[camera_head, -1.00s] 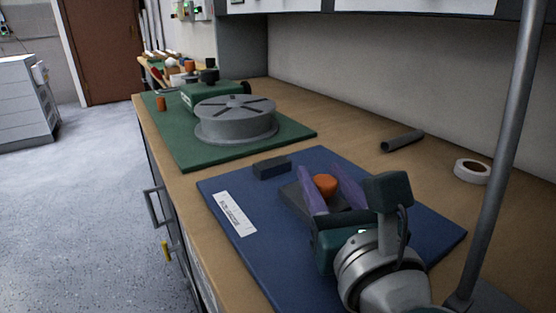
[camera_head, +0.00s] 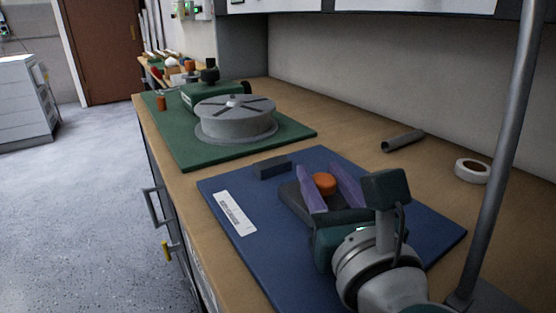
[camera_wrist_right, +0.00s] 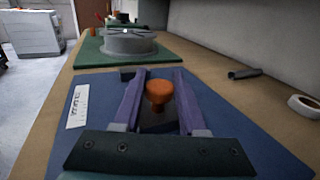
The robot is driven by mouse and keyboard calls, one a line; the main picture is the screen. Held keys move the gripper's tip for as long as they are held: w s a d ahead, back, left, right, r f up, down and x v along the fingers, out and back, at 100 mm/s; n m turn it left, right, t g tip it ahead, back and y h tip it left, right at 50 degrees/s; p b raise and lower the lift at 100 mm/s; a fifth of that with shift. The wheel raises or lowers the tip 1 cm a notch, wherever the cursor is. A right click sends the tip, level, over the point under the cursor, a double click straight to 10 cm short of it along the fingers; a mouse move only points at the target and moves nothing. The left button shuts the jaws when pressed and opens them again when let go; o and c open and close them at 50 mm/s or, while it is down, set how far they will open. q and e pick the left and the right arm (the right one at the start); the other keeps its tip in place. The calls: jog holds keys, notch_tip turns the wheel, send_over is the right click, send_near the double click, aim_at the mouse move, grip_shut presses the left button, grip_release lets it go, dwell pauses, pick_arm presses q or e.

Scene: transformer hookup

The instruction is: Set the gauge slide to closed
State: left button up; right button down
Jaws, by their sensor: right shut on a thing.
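The gauge slide (camera_head: 292,197) appears as a dark low block on the blue board, with a round orange knob (camera_head: 323,183) on top. The knob also shows in the right wrist view (camera_wrist_right: 159,92). My right gripper (camera_head: 320,174) has its two purple fingers on either side of the knob, shut on it. The fingers and the gripper body hide part of the slide, so its full travel does not show. A small dark block (camera_head: 271,168) sits on the board beyond the slide, apart from it. My left gripper is not in view.
The blue board (camera_head: 255,268) bears a white label (camera_head: 234,213). Behind it is a green board (camera_head: 190,155) with a round grey turntable (camera_head: 235,118). A grey tube (camera_head: 403,140) and a white tape roll (camera_head: 472,171) lie to the right. A grey post (camera_head: 505,150) rises at right.

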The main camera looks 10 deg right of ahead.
aim_at(297, 182)
jog(key=w, duration=0.1)
jog(key=w+a+b, duration=0.1)
jog(key=w, duration=0.1)
jog(key=w+a, duration=0.1)
jog(key=w, duration=0.1)
jog(key=shift+f+b, duration=0.1)
jog(key=shift+b, duration=0.2)
jog(key=shift+s+d, duration=0.1)
jog(key=c, duration=0.9)
grip_release()
jog(key=o, duration=0.3)
jog(key=shift+w, duration=0.2)
jog(key=shift+o, duration=0.6)
jog(key=shift+s, duration=0.1)
